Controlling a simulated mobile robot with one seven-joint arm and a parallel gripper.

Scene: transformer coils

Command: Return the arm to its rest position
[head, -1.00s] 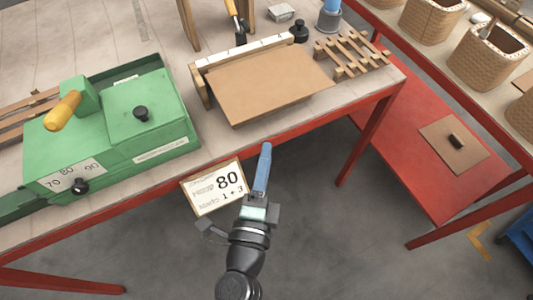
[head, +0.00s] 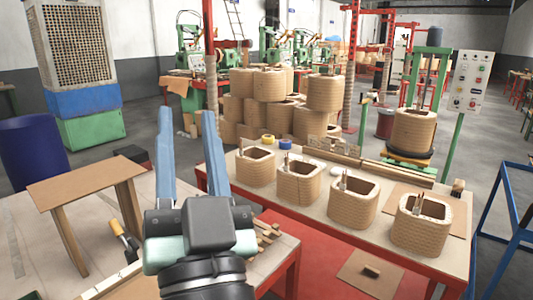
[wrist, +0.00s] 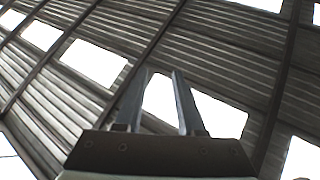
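My gripper (head: 188,155) is in the lower middle of the head view, its two blue fingers pointing up and standing well apart. Nothing is between them. In the wrist view my gripper (wrist: 162,92) also shows both fingers apart and empty, against the roof sheeting and bright skylights. The gripper stands in front of the work table as seen from the head camera; the dark wrist hides part of the table.
A red-edged table (head: 335,245) at right carries several wound coils (head: 298,180). A small brown stand (head: 88,190) is at left on the near table. A blue drum (head: 35,150) stands behind. More coils (head: 265,95) are stacked at the back.

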